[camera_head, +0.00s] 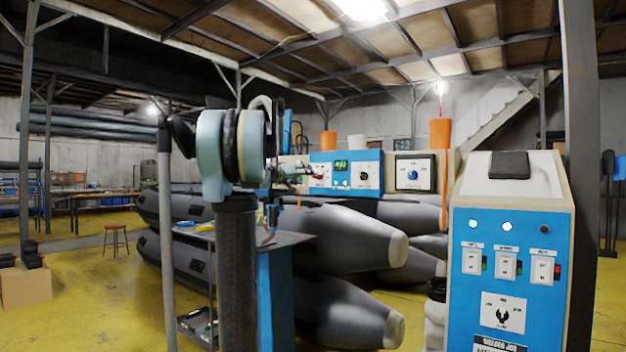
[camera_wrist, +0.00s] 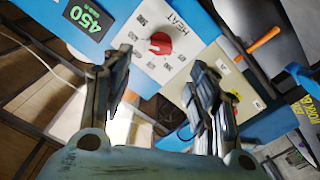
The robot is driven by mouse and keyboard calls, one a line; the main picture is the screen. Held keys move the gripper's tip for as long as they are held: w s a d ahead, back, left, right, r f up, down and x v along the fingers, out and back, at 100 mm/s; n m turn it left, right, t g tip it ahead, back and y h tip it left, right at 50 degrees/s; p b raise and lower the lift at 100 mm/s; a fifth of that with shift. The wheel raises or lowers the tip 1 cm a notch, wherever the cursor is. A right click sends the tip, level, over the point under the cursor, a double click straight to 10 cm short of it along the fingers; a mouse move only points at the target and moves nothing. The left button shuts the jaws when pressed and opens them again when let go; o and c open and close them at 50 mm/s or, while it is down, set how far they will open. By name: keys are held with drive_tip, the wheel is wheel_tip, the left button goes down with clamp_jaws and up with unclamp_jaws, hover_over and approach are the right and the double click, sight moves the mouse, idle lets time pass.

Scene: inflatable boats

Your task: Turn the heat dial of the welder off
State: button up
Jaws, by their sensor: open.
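The welder's heat dial (camera_wrist: 159,43) is a red knob on a white plate marked HEAT, with several labels around it, in the wrist view. I cannot tell its exact setting. A green display (camera_wrist: 85,15) beside it reads 450. In the head view the blue welder panel (camera_head: 340,186) stands at mid-picture, with its green display (camera_head: 341,165). My gripper (camera_head: 302,173) is in front of the panel's left part. In the wrist view my open gripper (camera_wrist: 160,68) has one finger on each side below the dial, apart from it, with nothing between them.
A blue control cabinet (camera_head: 510,252) with switches stands at the right, beside a dark post (camera_head: 580,100). Orange cups (camera_head: 440,133) stand on top of the machine. The yellow floor (camera_head: 90,300) is mostly clear at left.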

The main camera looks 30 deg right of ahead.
sight(318, 176)
drive_tip(key=x, duration=0.8)
drive_tip(key=shift+d, duration=0.15)
drive_tip(key=c, duration=1.1)
drive_tip(key=shift+o, duration=0.2)
